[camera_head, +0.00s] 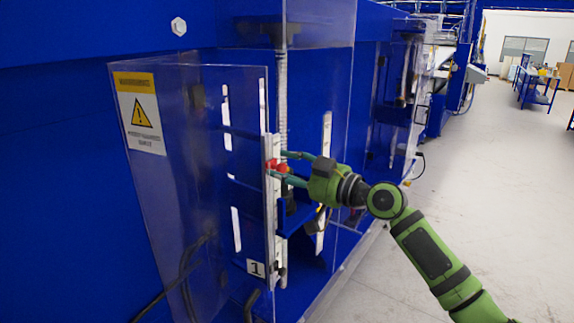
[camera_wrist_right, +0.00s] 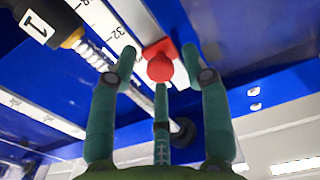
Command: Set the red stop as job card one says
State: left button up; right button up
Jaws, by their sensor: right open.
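The red stop (camera_head: 271,164) sits on the upright white scale rail (camera_head: 271,220) of the blue machine. In the right wrist view the red stop (camera_wrist_right: 159,67) has a round knob on a square base, against a scale (camera_wrist_right: 108,24) with a mark reading 32. My right gripper (camera_head: 284,166) is open, its green fingers reaching in from the right. In the wrist view its fingers (camera_wrist_right: 160,72) stand around the knob; I cannot tell whether they touch it. A plate marked 1 (camera_head: 256,268) is low on the rail. No job card text is readable. My left gripper is out of view.
A clear guard panel (camera_head: 190,200) with a yellow warning sign (camera_head: 139,112) stands left of the rail. A black-and-yellow part with a threaded rod (camera_wrist_right: 90,52) lies beside the scale. The floor (camera_head: 480,170) to the right is open.

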jog(key=shift+s, duration=0.15)
grip_shut()
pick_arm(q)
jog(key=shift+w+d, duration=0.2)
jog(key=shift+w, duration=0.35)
pick_arm(e)
jog(key=shift+r, duration=0.15)
